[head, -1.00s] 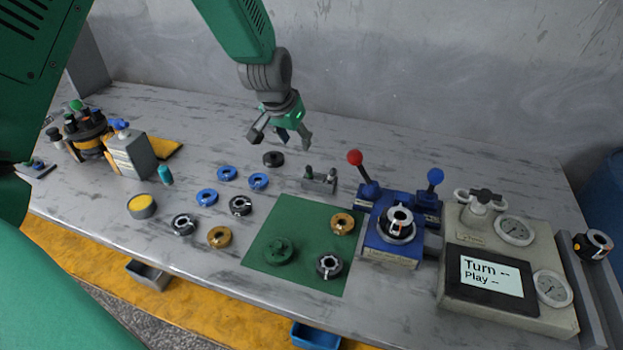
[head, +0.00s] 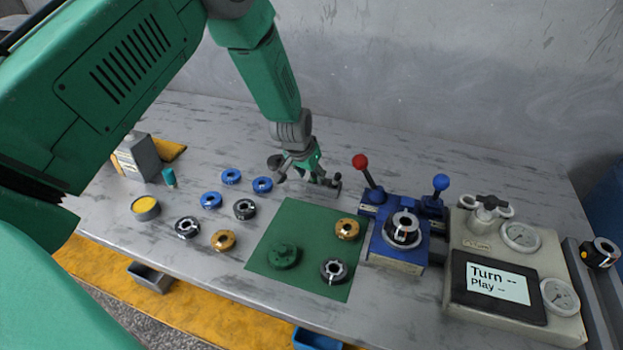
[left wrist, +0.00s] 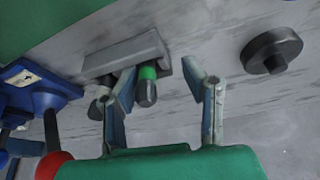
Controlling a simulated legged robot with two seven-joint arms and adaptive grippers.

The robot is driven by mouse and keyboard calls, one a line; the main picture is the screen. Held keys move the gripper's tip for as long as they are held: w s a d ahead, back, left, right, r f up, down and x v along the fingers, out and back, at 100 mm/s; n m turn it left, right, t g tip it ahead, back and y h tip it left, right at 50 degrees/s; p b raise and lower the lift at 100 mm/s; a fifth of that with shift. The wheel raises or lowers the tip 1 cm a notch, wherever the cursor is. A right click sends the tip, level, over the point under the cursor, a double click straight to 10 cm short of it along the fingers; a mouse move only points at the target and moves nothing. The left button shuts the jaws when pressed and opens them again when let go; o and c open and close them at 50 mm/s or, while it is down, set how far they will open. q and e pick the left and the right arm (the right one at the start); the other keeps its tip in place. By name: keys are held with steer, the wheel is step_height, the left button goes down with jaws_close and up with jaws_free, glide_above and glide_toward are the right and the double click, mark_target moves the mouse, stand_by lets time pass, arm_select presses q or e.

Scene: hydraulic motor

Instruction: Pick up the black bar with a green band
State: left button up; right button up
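The black bar with a green band (left wrist: 147,90) stands in a grey holder (left wrist: 125,54), seen in the left wrist view. A second dark bar (left wrist: 104,82) is beside it, partly behind a finger. My left gripper (left wrist: 160,76) is open, with its fingers on either side of the green-banded bar, which is closer to the left finger in the picture. I cannot tell if that finger touches it. In the head view my left gripper (head: 297,177) is over the holder (head: 324,193) and hides the green-banded bar. My right gripper is not in view.
A blue device (head: 395,245) with red and blue knobbed levers stands right of the holder. Several rings and a green mat (head: 302,220) lie nearer the front. The table behind the holder is clear.

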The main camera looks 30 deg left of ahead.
arm_select(q)
steer(key=shift+d+r, duration=0.25)
steer(key=shift+d, duration=0.55)
steer(key=shift+c, duration=0.4)
steer(key=shift+d, duration=0.2)
jaws_close()
steer(key=shift+a+f, duration=0.15)
steer(key=shift+a, duration=0.45)
steer(key=shift+d, duration=0.1)
